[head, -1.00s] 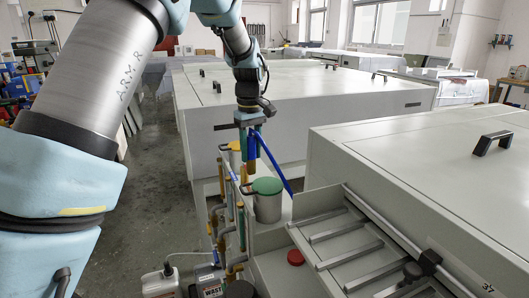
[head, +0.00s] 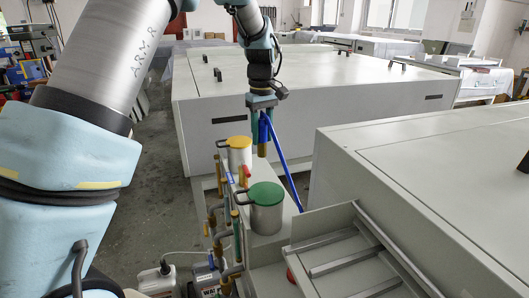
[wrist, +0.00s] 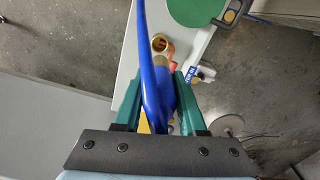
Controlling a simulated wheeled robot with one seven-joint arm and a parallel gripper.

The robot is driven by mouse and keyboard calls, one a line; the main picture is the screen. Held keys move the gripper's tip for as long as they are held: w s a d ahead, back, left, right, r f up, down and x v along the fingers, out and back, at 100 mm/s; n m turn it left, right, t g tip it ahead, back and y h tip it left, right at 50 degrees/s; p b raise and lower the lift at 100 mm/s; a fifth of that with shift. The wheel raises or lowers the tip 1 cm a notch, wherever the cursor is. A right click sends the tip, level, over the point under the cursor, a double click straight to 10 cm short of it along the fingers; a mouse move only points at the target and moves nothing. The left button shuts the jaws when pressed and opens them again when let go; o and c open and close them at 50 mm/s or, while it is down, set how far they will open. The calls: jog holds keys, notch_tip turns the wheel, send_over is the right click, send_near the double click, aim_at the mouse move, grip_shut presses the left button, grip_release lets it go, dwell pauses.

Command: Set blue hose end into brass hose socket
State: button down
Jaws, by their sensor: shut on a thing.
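My gripper (head: 262,136) hangs downward in the head view, its green fingers shut on the blue hose end (head: 263,130). A brass tip points down below the fingers. The blue hose (head: 284,165) slants down to the right behind the green-lidded pot. In the wrist view, the blue hose (wrist: 152,75) runs up between the fingers of my gripper (wrist: 158,78). A round brass socket (wrist: 160,44) with an open mouth shows just beyond the hose end. The tip looks apart from it, but the height gap cannot be told. I cannot make out the socket in the head view.
A green-lidded pot (head: 266,212) and a yellow-lidded pot (head: 239,156) stand close by. Pipes with a red valve handle (head: 246,171) run alongside. A large grey machine (head: 420,180) is at the right, another (head: 300,100) behind. Bare floor (head: 150,200) is at the left.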

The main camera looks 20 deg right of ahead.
aim_at(262, 155)
jog(key=shift+w+d+f, duration=0.15)
jog(key=shift+f, duration=0.4)
jog(key=shift+f+b, duration=1.4)
jog(key=shift+f, duration=1.65)
notch_tip(262, 155, down, 4)
jog(key=b, duration=0.3)
jog(key=shift+r, duration=0.15)
jog(key=shift+s+r, duration=0.1)
jog(key=shift+s, duration=0.1)
jog(key=shift+f, duration=0.5)
jog(key=shift+f, duration=0.65)
jog(key=shift+f, duration=0.15)
